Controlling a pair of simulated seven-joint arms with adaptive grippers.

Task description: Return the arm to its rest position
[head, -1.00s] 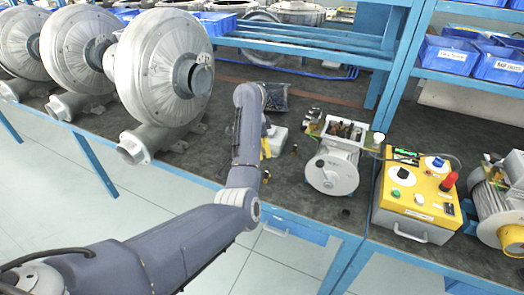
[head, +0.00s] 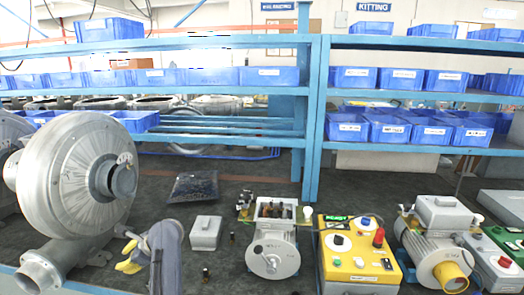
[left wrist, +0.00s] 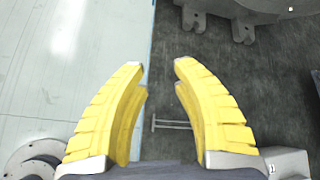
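My left arm comes up at the front of the bench in the head view, and its left gripper (head: 126,256) has yellow fingers beside the pipe of the large grey blower (head: 68,185). In the left wrist view the two yellow fingers of the left gripper (left wrist: 160,70) are spread apart with nothing held between them. They hang over the edge between the dark bench top (left wrist: 205,75) and the pale floor (left wrist: 70,50). My right gripper is in neither view.
A grey cover box (head: 205,233), an opened motor (head: 273,248), a yellow control box (head: 356,255) and another motor (head: 437,250) stand to the right. A dark bag (head: 194,187) lies behind. Blue bins (head: 387,128) fill the shelves.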

